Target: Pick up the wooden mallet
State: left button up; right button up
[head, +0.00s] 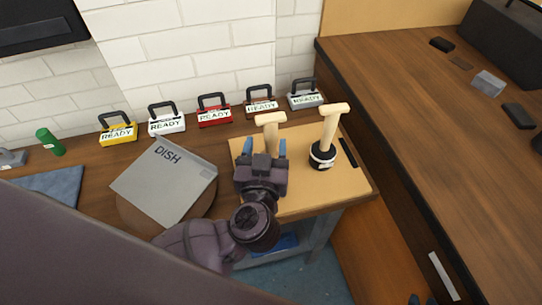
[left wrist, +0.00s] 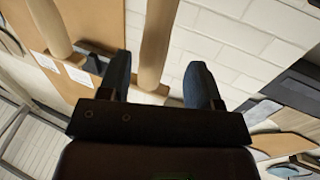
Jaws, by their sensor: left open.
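Two pale wooden mallet-shaped things with crosswise heads stand upright on the light wooden board (head: 300,200). The left mallet (head: 269,119) is directly beyond my left gripper, which hides its lower part. The right mallet (head: 331,122) stands in a round black-and-white holder (head: 322,155). My left gripper (head: 263,149) is open, its two blue fingers pointing at the left mallet. In the left wrist view, a wooden handle (left wrist: 158,45) rises between the spread fingertips, with no clear contact visible. The other handle (left wrist: 48,25) is further left there. My right gripper is not in view.
A grey DISH panel (head: 165,180) lies on a round wooden piece left of my arm. Several coloured READY boxes (head: 214,112) line the white brick wall. A dark strip (head: 347,153) lies right of the right mallet. A brown counter (head: 420,130) extends right.

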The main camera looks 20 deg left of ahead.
aim_at(270, 143)
pick_arm(q)
jog(key=x, duration=0.2)
jog(key=b+x, duration=0.1)
jog(key=x, duration=0.1)
jog(key=shift+w+d+f, duration=0.2)
jog(key=shift+d, duration=0.15)
jog(key=shift+w+a, duration=0.15)
jog(key=shift+w, duration=0.25)
jog(key=c, duration=0.9)
jog(key=shift+r, duration=0.1)
jog(key=shift+c, duration=0.6)
pick_arm(e)
jog(key=shift+s+f, duration=0.1)
jog(key=shift+f, duration=0.35)
